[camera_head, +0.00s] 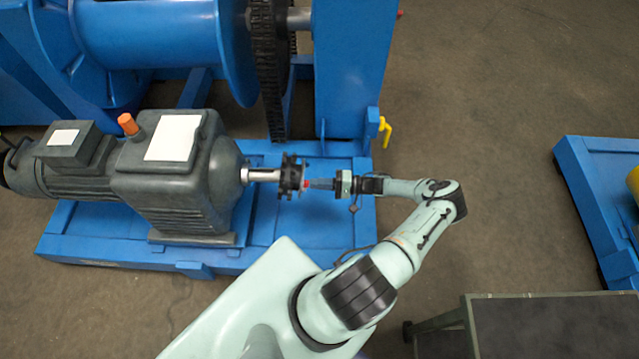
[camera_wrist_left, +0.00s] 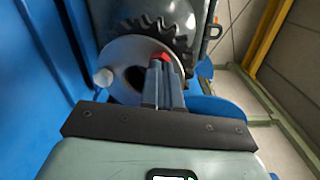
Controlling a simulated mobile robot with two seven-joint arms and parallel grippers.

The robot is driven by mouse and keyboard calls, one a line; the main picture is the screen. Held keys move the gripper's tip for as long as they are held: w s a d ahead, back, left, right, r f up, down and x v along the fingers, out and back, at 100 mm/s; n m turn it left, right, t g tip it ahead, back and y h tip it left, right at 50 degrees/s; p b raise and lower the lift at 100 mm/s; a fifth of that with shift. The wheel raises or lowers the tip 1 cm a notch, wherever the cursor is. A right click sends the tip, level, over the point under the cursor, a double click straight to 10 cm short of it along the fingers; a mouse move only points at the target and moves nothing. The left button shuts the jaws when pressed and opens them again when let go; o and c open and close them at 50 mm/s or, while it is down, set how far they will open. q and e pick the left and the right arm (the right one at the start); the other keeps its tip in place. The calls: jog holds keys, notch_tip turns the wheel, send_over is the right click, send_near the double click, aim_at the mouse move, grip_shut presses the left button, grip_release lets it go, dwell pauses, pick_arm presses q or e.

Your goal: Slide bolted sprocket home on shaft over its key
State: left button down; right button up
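The dark toothed sprocket (camera_head: 291,176) is at the free end of the bright shaft (camera_head: 262,175) from the grey gearmotor (camera_head: 180,160). A bare length of shaft shows between gearmotor and sprocket. In the left wrist view the sprocket's teeth (camera_wrist_left: 150,27) stand behind a silver round hub face (camera_wrist_left: 119,58) with a dark hole. My left gripper (camera_head: 309,184) points at the sprocket's outer face. Its two fingers (camera_wrist_left: 162,66) are close together, with a small red part at their tips. I cannot tell whether they grip or only touch it. The key cannot be made out. My right gripper is out of view.
The blue base frame (camera_head: 330,225) lies under the drive. A blue upright (camera_head: 352,70) and a dark chain (camera_head: 270,75) stand behind the sprocket. A yellow handle (camera_head: 385,130) sticks out at the frame's right. Open floor (camera_head: 480,150) lies to the right.

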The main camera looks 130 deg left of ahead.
pick_arm(q)
jog(key=v, duration=1.5)
jog(key=shift+a, duration=0.15)
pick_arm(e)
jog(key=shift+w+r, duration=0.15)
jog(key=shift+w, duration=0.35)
pick_arm(q)
jog(key=shift+p, duration=0.3)
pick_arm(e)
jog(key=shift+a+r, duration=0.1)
